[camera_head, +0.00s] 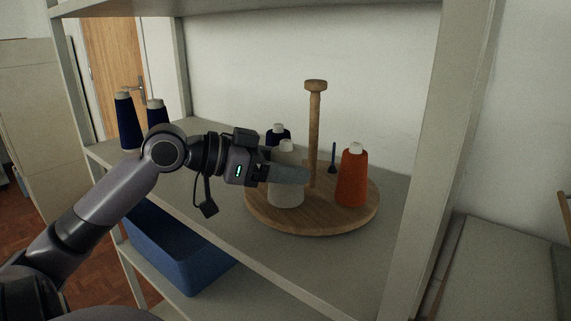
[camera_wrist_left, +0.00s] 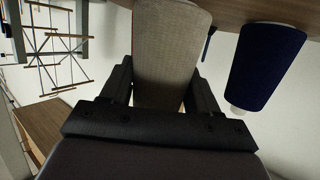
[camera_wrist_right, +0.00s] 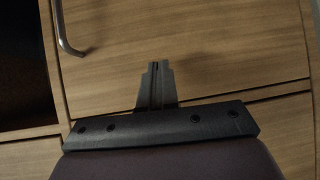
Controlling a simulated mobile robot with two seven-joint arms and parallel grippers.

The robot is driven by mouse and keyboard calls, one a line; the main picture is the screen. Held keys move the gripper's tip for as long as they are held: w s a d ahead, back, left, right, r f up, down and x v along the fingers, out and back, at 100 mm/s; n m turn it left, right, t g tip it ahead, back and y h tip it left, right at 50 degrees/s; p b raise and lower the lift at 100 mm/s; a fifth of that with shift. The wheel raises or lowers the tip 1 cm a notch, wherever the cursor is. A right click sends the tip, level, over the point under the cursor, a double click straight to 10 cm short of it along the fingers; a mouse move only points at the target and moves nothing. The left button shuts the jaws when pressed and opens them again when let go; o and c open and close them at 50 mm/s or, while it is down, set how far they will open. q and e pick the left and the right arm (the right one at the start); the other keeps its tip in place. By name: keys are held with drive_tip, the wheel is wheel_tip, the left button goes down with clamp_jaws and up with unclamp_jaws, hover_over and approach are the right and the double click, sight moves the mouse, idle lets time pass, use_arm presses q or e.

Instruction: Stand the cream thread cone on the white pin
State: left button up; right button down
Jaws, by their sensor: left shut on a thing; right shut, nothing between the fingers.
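The cream thread cone (camera_head: 285,194) stands upright at the front left of the round wooden board (camera_head: 310,228). My left gripper (camera_head: 289,174) is shut on the cone from the left. In the left wrist view the cone (camera_wrist_left: 170,50) is between the two fingers, its wide end toward the board (camera_wrist_left: 240,8). I cannot tell whether its base touches the board. I see no white pin; it may be hidden by the cone or my gripper. My right gripper (camera_wrist_right: 157,85) is shut and empty in the right wrist view, in front of wooden drawer fronts.
An orange cone (camera_head: 352,178) stands right on the board and a navy cone (camera_head: 279,133) behind the cream one. A wooden post (camera_head: 314,130) rises mid-board, with a bare blue pin (camera_head: 332,157) nearby. Two navy cones (camera_head: 125,122) stand far left; a blue bin (camera_head: 180,250) is below.

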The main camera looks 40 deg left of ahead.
use_arm(q)
drive_tip(key=shift+f, duration=0.45)
drive_tip(key=o, duration=1.2)
drive_tip(key=shift+b+v, duration=0.4)
drive_tip(key=shift+v, duration=3.2)
